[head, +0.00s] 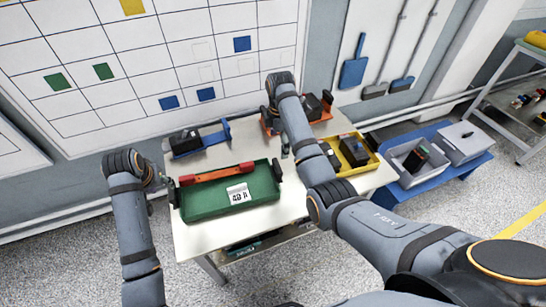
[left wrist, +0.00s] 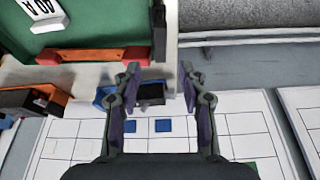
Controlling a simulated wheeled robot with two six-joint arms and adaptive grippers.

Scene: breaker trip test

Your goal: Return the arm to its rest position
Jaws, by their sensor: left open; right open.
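My left gripper (head: 162,181) is at the left edge of the table, beside the green tray (head: 225,208). In the left wrist view its two fingers (left wrist: 160,70) are spread apart with nothing held between them. My right arm reaches over the back of the table. Its gripper (head: 285,149) is largely hidden behind my own forearm, between the green tray and the yellow tray (head: 372,173); little of its fingers shows.
A blue holder (head: 218,137) with a black device and an orange holder (head: 322,117) stand at the table's back. The yellow tray holds a black device (head: 354,152). Grey bins (head: 466,145) sit on a blue stand to the right. A gridded wall board (head: 130,70) rises behind.

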